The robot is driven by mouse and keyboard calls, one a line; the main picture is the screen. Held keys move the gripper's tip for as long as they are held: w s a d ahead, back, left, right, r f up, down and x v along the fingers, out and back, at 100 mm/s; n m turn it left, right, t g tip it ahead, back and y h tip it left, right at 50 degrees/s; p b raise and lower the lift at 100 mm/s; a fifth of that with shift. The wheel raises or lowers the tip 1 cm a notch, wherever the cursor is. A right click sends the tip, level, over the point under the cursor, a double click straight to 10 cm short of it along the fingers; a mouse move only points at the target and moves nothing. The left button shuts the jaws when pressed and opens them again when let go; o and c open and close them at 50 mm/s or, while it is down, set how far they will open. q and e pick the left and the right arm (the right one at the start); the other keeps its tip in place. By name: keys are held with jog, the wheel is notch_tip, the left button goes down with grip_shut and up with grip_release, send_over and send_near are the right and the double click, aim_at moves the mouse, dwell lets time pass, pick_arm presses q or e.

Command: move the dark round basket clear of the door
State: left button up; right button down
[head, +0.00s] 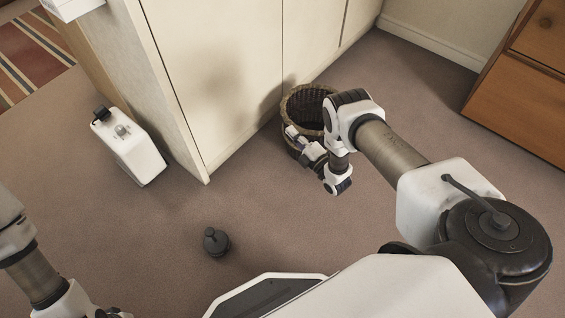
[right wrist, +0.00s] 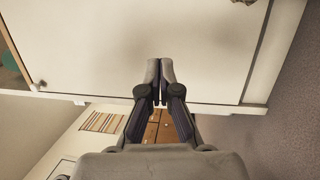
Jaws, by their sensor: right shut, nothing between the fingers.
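The dark round wicker basket (head: 295,103) stands on the carpet against the cream cabinet door (head: 224,75), its open top facing up. My right gripper (head: 291,131) is shut and empty, in front of the basket's near left side and overlapping it in the head view. I cannot tell whether it touches the basket. My right arm hides part of the basket's right side. In the right wrist view the shut fingers (right wrist: 160,66) show against a pale panel (right wrist: 120,45); the basket is not clearly seen there. Of my left arm only the wrist shows at the lower left; its fingers cannot be made out.
A white box-like object (head: 132,150) stands left of the cabinet. A small dark object (head: 216,242) is on the carpet in front. A wooden drawer unit (head: 515,95) is at the right. The carpet between the basket and the drawer unit is open. A striped rug (head: 30,60) lies far left.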

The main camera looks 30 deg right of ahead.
jog(key=s+d+f+g+b, duration=0.1)
jog(key=s+f+b, duration=0.25)
jog(key=f, duration=0.65)
jog(key=s+d+f+g+b, duration=0.1)
jog(key=s+d+f+b, duration=0.2)
jog(key=f, duration=0.6)
pick_arm(q)
notch_tip(320, 180, down, 19)
jog(key=w+b, duration=0.1)
jog(key=b, duration=0.7)
jog(key=shift+w+a+b, duration=0.35)
jog(key=shift+a, duration=0.1)
pick_arm(e)
jog(key=w, duration=1.1)
jog(key=shift+d+h, duration=0.35)
jog(key=shift+h, duration=0.05)
